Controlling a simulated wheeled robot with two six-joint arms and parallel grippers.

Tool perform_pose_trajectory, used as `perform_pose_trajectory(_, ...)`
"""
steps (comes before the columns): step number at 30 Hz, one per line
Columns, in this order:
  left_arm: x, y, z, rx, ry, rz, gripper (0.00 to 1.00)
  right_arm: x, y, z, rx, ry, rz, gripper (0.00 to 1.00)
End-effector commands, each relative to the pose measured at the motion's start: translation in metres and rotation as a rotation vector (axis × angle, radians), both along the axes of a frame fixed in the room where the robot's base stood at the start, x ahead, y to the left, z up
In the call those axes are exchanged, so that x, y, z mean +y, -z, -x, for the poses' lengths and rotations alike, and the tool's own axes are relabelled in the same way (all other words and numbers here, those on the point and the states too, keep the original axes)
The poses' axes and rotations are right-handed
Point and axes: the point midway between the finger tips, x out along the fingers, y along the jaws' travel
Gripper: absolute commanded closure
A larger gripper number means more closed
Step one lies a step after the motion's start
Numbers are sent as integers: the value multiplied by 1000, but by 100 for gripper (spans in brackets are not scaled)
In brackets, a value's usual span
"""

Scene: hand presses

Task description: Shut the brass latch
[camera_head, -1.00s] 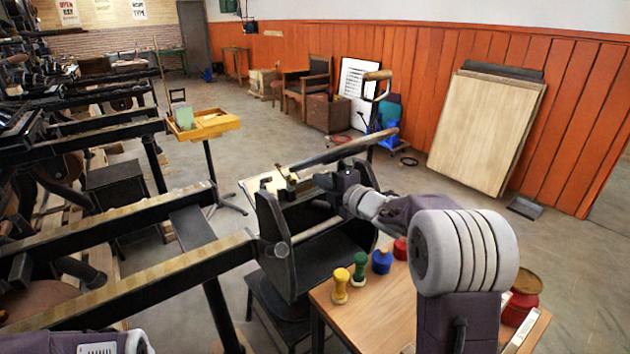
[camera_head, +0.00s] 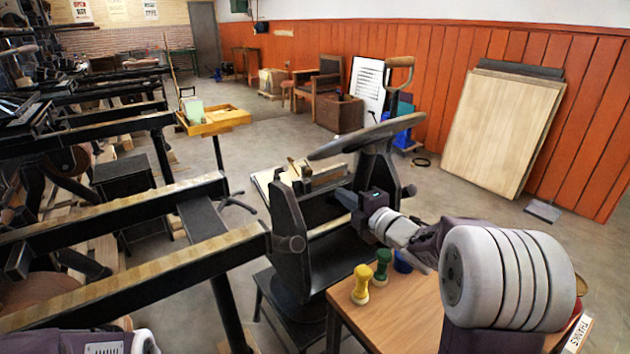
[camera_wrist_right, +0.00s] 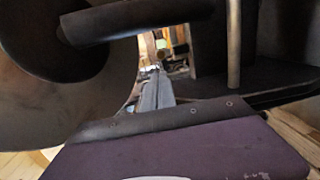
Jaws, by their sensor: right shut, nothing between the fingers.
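The dark hand press (camera_head: 290,250) stands in the middle of the head view. A small brass-coloured piece, which looks like the latch (camera_head: 294,168), shows near the top of its far left side, under the long dark bar. It is too small to tell how far it is closed. My right gripper (camera_head: 341,194) reaches into the press from the right, shut and empty. In the right wrist view its fingers (camera_wrist_right: 154,88) are together, with a brass-coloured part (camera_wrist_right: 161,45) beyond the tips. They look apart. My left gripper is out of view.
A wooden table (camera_head: 400,310) with yellow (camera_head: 361,284), green (camera_head: 382,267) and blue (camera_head: 402,262) stamps stands below my right arm. The long dark bar (camera_head: 368,137) crosses above the gripper. Beams of other presses (camera_head: 130,275) fill the left. Open floor lies beyond.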

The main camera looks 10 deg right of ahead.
Motion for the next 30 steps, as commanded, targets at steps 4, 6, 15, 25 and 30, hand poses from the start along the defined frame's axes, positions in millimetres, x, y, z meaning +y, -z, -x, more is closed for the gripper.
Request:
perform_pose_trajectory(4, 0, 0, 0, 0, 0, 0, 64, 3, 1, -7, 1, -2, -1, 100)
perform_pose_trajectory(6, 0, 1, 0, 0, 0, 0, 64, 6, 3, -17, 1, -3, 0, 100)
perform_pose_trajectory(15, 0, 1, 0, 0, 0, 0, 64, 24, 9, -80, 1, -4, 0, 100)
perform_pose_trajectory(25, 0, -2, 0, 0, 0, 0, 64, 38, 12, -129, 0, -1, 1, 100)
perform_pose_trajectory(30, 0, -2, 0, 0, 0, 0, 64, 39, 13, -135, 1, 0, 0, 100)
